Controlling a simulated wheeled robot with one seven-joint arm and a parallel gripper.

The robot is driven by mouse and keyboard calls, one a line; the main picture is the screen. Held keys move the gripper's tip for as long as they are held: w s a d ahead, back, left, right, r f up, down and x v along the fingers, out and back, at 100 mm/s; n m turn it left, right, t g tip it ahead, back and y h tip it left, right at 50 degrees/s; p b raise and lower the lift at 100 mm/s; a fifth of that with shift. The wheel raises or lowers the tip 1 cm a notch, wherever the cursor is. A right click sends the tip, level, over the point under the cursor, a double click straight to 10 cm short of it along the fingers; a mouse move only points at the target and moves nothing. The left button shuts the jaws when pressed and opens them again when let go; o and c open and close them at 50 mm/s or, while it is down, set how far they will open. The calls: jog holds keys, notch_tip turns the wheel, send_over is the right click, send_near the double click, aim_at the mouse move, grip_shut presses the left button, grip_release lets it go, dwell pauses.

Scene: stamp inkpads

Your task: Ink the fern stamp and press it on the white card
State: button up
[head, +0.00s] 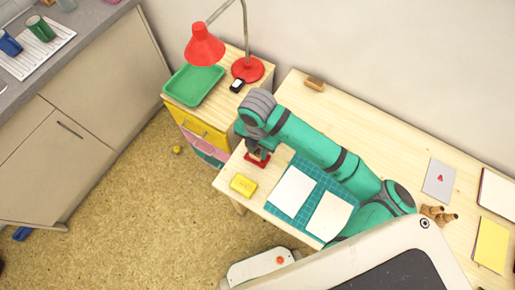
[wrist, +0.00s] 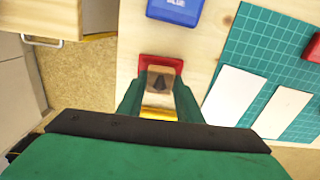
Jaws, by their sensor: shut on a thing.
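My gripper (head: 257,154) is shut on a wooden stamp (wrist: 160,80) with a dark middle, seen between the two fingers in the wrist view. Its printed face is hidden, so I cannot tell the motif. The stamp is over the red inkpad (wrist: 147,61), which also shows under my gripper in the head view (head: 258,163); whether they touch is unclear. A blue inkpad (wrist: 175,10) and a yellow inkpad (head: 243,185) lie on either side. Two white cards, one on the left (head: 292,192) and one on the right (head: 329,217), lie on the green mat (head: 317,187).
A red lamp (head: 205,46) and a green tray (head: 194,84) stand on the drawer unit behind. Brown wooden pieces (head: 438,214), a grey sheet with a red mark (head: 439,188) and a yellow pad (head: 490,244) lie at the right. The back of the table is mostly clear.

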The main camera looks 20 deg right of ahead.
aim_at(257, 152)
jog(key=shift+f, duration=0.65)
dwell(1.6)
jog(key=shift+r, duration=0.4)
jog(key=shift+r, duration=0.25)
jog(key=shift+r, duration=0.15)
jog(key=shift+r, duration=2.65)
jog(key=o, duration=0.4)
jog(key=shift+c, duration=0.2)
jog(key=c, duration=0.4)
jog(key=shift+o, duration=0.2)
